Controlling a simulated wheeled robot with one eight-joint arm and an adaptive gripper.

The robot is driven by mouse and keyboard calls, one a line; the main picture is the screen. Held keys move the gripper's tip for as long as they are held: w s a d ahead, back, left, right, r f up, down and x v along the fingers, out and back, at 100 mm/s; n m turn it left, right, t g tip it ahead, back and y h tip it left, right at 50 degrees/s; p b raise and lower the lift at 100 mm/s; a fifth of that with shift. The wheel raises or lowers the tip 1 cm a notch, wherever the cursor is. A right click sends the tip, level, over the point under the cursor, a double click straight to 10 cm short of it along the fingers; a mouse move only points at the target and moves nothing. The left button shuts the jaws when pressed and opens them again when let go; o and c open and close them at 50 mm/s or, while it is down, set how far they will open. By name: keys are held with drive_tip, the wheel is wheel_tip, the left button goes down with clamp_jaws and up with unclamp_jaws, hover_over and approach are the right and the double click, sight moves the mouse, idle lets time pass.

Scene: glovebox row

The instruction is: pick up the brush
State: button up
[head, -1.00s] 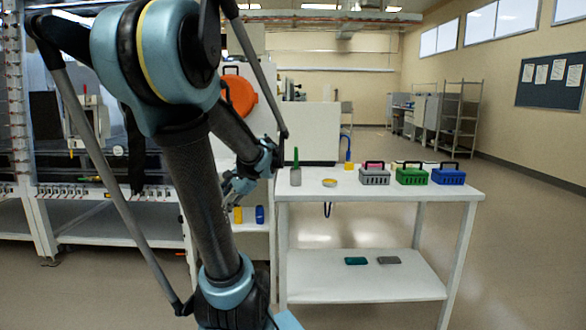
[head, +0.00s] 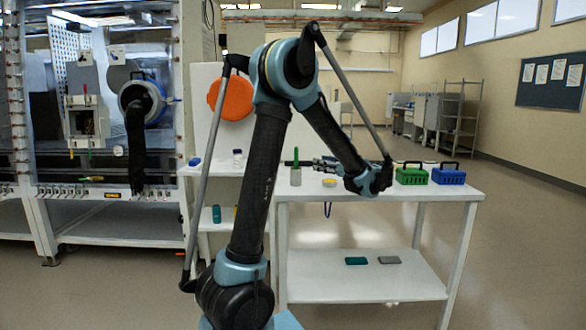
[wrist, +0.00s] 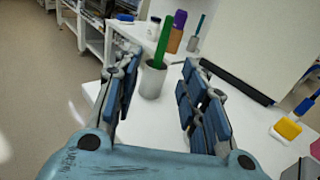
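A green upright handle (head: 295,157), which I take for the brush, stands in a grey cup (head: 295,177) on the left of the white table. Its lower end is hidden in the cup. In the wrist view the green handle (wrist: 164,42) leans slightly and the cup (wrist: 152,80) shows between and beyond my fingers. My gripper (head: 318,163) is over the table to the right of the cup, pointing left. In the wrist view my gripper (wrist: 160,68) is open, with blue-padded fingers wide apart and nothing held. I cannot tell how far the fingertips are from the cup.
A round yellow-topped thing (head: 329,182) sits near the cup. Green (head: 411,175) and blue (head: 449,175) baskets stand at the right. A yellow block with a blue handle (wrist: 288,128) is at the right in the wrist view. A white panel (wrist: 262,40) stands close behind.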

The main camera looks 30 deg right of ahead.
sight(296, 156)
drive_tip(key=shift+m+t+h, duration=0.3)
drive_tip(key=shift+x, duration=7.95)
clamp_jaws()
